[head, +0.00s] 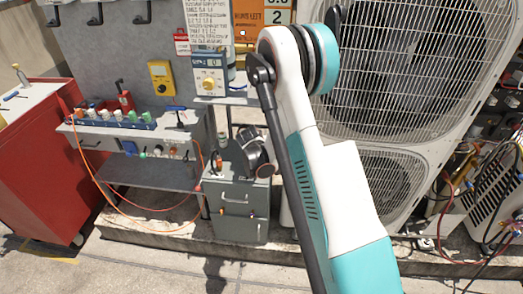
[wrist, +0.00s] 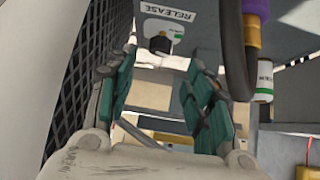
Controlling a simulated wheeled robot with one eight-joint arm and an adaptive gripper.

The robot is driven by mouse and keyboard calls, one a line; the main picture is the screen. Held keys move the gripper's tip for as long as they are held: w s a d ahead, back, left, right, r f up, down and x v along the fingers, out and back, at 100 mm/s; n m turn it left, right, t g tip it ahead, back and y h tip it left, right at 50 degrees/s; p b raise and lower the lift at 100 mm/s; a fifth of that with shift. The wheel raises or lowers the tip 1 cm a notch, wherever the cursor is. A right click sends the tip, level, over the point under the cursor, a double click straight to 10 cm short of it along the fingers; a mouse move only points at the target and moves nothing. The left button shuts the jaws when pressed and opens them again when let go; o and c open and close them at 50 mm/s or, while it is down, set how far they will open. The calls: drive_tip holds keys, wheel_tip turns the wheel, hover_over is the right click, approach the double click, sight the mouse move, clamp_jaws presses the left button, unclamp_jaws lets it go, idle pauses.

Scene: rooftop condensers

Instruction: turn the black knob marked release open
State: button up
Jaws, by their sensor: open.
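The black knob (wrist: 160,42) shows at the top of the wrist view, small and dark on a white round-ended plate. A white label reading RELEASE (wrist: 166,12) sits just above it in the picture, on a grey panel. My gripper (wrist: 163,62) is open, its two green-padded fingers left and right of the knob in the picture. The space between the fingers looks empty. I cannot tell how far the fingertips are from the knob. In the head view my arm covers part of the scene, and I cannot make out the knob there.
In the wrist view a dark hose (wrist: 237,50) with a purple band runs close to the right finger. A black grille (wrist: 88,60) is at left. In the head view, a grey cabinet (head: 238,208), a red cabinet (head: 40,150) and large condenser units (head: 420,60) stand around.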

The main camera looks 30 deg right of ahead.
drive_tip(key=b+x, duration=0.2)
drive_tip(key=x, duration=0.6)
drive_tip(key=shift+r, duration=0.1)
drive_tip(key=c, duration=1)
